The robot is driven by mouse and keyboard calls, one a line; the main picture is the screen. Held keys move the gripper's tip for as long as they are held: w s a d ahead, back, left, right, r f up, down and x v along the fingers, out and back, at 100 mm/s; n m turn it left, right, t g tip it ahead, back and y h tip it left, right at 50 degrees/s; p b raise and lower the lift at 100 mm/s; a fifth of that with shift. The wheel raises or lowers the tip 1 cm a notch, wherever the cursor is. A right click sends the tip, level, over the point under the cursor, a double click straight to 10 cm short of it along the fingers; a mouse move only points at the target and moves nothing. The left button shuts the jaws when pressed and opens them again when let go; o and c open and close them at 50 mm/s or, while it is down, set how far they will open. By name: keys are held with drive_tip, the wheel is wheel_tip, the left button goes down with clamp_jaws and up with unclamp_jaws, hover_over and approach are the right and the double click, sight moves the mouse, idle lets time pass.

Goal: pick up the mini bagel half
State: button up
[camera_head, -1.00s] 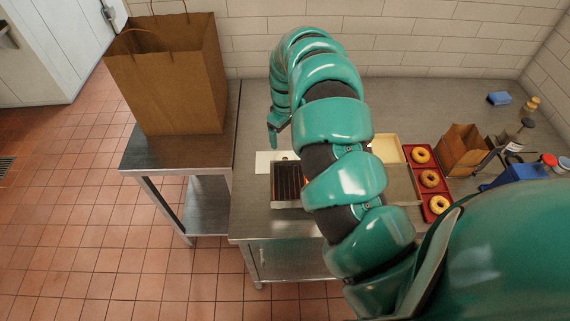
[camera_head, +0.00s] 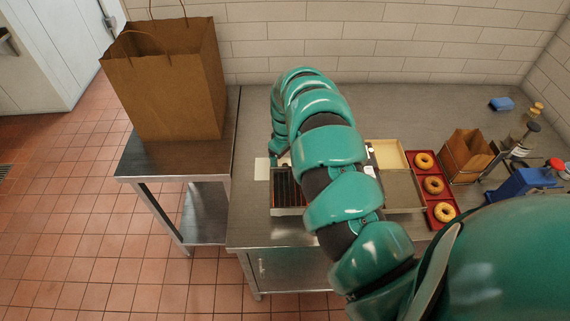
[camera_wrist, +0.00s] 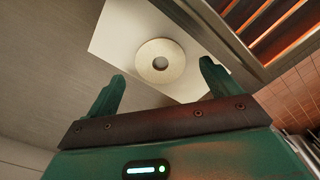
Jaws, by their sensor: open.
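The mini bagel half (camera_wrist: 160,61) shows in the wrist view as a pale, flat ring with a hole in its middle. It lies on a white board (camera_wrist: 115,40) on the steel counter. My gripper (camera_wrist: 160,82) is open, with its two green fingers apart on either side of the bagel half in the picture. The fingers are empty and look short of touching it. In the head view my arm hides the bagel half and most of my gripper; the board's left end (camera_head: 262,170) still shows.
A toaster-like unit with glowing slots (camera_wrist: 262,25) stands right beside the board; it also shows in the head view (camera_head: 287,190). A red tray (camera_head: 443,193) of whole bagels, a cream tray (camera_head: 389,153) and a paper bag (camera_head: 468,152) lie to the right.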

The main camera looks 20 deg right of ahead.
drive_tip(key=shift+s+f+p, duration=0.15)
drive_tip(key=shift+f+p, duration=0.5)
drive_tip(key=shift+f, duration=0.8)
drive_tip(key=c, duration=1.1)
